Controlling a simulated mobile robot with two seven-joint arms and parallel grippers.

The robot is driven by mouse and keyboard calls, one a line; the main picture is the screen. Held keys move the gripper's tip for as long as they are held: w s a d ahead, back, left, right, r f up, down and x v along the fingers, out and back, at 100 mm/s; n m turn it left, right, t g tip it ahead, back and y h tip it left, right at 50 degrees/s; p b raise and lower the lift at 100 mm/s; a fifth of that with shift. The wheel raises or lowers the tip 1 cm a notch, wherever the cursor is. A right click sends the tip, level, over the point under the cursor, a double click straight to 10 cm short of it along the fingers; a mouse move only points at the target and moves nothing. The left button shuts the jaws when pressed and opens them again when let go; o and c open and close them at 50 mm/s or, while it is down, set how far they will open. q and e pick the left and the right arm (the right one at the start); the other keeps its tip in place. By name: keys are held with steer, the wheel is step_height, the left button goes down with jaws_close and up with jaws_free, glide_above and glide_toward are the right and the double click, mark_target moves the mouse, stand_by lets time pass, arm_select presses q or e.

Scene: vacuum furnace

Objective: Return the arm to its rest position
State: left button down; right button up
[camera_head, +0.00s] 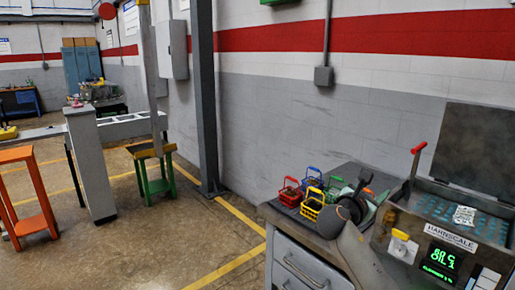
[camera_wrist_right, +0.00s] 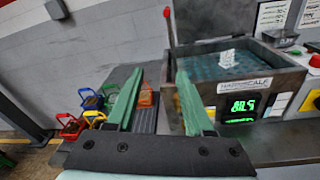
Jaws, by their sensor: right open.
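My right gripper (camera_head: 366,190) is in the lower right of the head view, over the workbench beside the baskets and left of the machine. In the right wrist view its two green fingers (camera_wrist_right: 160,78) stand wide apart, with nothing held between them. My right arm comes up from the bottom of the head view, and the gripper hides part of the bench top. My left gripper and arm are not in view.
Red (camera_head: 289,193), blue (camera_head: 311,179) and yellow (camera_head: 312,206) baskets stand on the bench (camera_head: 282,212). Right of them is a machine (camera_head: 439,235) with a raised lid (camera_head: 475,148), red-tipped lever (camera_head: 415,162) and lit green display. Open floor (camera_head: 185,235) lies left of the bench.

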step_height(320, 180, down, 15)
steer(key=s+a+m+y, duration=0.2)
steer(key=y, duration=0.2)
steer(key=s+a+f+m+g+y, duration=0.1)
steer(key=s+a+f+m+y, duration=0.2)
steer(key=s+f, duration=0.45)
steer(key=s+a+f+m+y, duration=0.2)
steer(key=s+a+f+y, duration=0.15)
steer(key=f, duration=0.75)
steer(key=s+a+f+m+y, duration=0.1)
steer(key=s+f+m, duration=0.1)
steer(key=s+m, duration=0.3)
steer(key=s+a+f+m+g+y, duration=0.1)
steer(key=s+f+m, duration=0.2)
steer(key=s, duration=0.9)
steer(key=s+a+f+m+g+y, duration=0.1)
steer(key=s+f+m+y, duration=0.1)
steer(key=s+m, duration=0.4)
steer(key=shift+s+a+f+m, duration=0.25)
steer(key=shift+s+f, duration=0.5)
steer(key=shift+s, duration=0.5)
steer(key=shift+d, duration=0.15)
